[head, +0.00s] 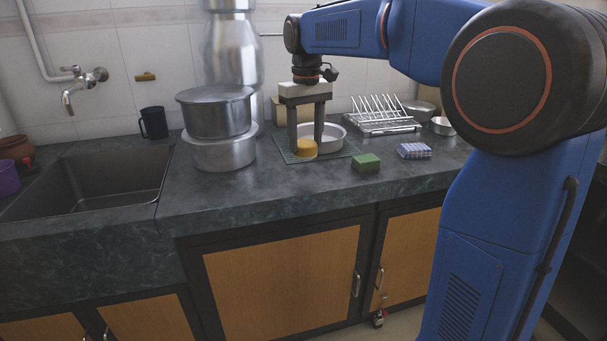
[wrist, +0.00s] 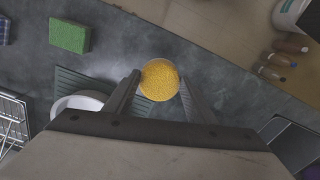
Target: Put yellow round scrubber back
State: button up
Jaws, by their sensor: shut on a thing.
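The yellow round scrubber (head: 306,148) is between the fingertips of my gripper (head: 305,143), low over the counter at the front edge of the green ribbed mat (head: 283,143). In the wrist view the scrubber (wrist: 159,80) shows its round top between the two fingertips (wrist: 160,84), and the mat (wrist: 78,84) lies to its left. My gripper points down and is shut on the scrubber. I cannot tell whether the scrubber touches the surface below.
A round metal pan (head: 335,143) sits behind on the mat. A green sponge (head: 366,162) and a checked block (head: 414,151) lie to the right. Stacked steel pots (head: 219,150) stand close left, a dish rack (head: 383,122) back right, and a sink (head: 90,190) far left.

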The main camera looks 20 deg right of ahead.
aim_at(306, 143)
jog(key=shift+f, duration=3.75)
jog(key=o, duration=1.2)
jog(key=shift+f, duration=0.15)
notch_tip(306, 143, up, 12)
jog(key=shift+r, duration=0.2)
jog(key=s+d+f+m+t, duration=0.1)
jog(key=s+d+f, duration=0.1)
jog(key=s+f, duration=0.5)
jog(key=s+d+f+m+t, duration=0.1)
jog(key=s+f, duration=0.6)
jog(key=s, duration=0.8)
jog(key=s+d+f+m+t, duration=0.1)
jog(key=s+d+f+t, duration=0.1)
jog(key=s+d+f, duration=0.2)
jog(key=s+f, duration=0.3)
jog(key=s, duration=0.4)
jog(key=shift+f+t, duration=0.3)
jog(key=shift+t, duration=0.1)
